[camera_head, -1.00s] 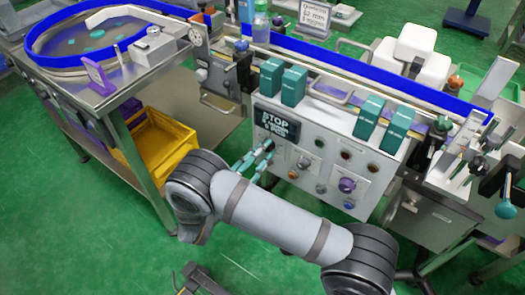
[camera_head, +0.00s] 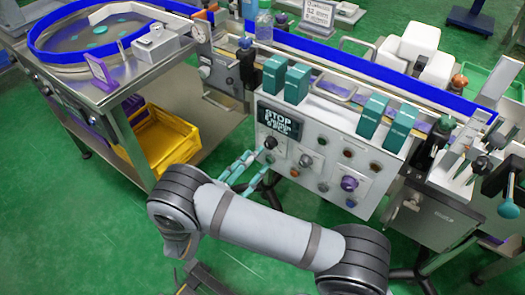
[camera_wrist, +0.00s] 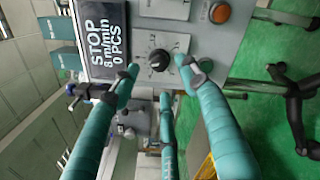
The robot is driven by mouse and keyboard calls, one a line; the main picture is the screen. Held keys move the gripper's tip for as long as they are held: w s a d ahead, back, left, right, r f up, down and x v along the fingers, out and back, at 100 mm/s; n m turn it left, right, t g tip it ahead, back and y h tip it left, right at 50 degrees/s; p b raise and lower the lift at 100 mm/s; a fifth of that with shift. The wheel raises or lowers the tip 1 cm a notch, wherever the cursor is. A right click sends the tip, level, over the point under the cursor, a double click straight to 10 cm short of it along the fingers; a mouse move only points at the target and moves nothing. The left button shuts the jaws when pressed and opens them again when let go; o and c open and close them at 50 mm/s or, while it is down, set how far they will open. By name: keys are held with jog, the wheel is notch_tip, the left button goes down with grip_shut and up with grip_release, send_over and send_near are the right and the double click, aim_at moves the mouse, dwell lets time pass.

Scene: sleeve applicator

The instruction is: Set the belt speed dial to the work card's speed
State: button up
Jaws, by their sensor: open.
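The belt speed dial (camera_head: 271,143) is a round black knob on the white control panel, below the display. In the wrist view the dial (camera_wrist: 159,60) shows a light pointer mark and a printed scale around it. My gripper (camera_head: 249,162) has teal padded fingers with grey tips. In the wrist view my gripper (camera_wrist: 158,72) is open and empty, its fingers spread around and below the dial, apart from it. The display (camera_head: 280,122) reads STOP, a small m/min figure that looks like 8, and 0 PCS. A sign (camera_head: 319,17) at the back, perhaps the work card, is too small to read surely.
The panel also bears a grey knob (camera_head: 306,160), a purple knob (camera_head: 349,183) and several coloured buttons. Teal boxes (camera_head: 298,83) stand on its top. A yellow crate (camera_head: 163,147) sits under the round table at the left.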

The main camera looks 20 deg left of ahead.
aim_at(268, 146)
jog(key=v, duration=0.6)
jog(key=shift+s, duration=0.4)
jog(key=shift+a, duration=0.1)
jog(key=shift+m, duration=0.6)
jog(key=b+x, duration=0.2)
jog(key=x, duration=0.9)
jog(key=shift+w+r+b, duration=0.1)
jog(key=shift+w+b, duration=0.15)
jog(key=shift+b, duration=0.15)
jog(key=shift+c, duration=1.3)
jog(key=c, duration=0.9)
jog(key=shift+r, duration=0.1)
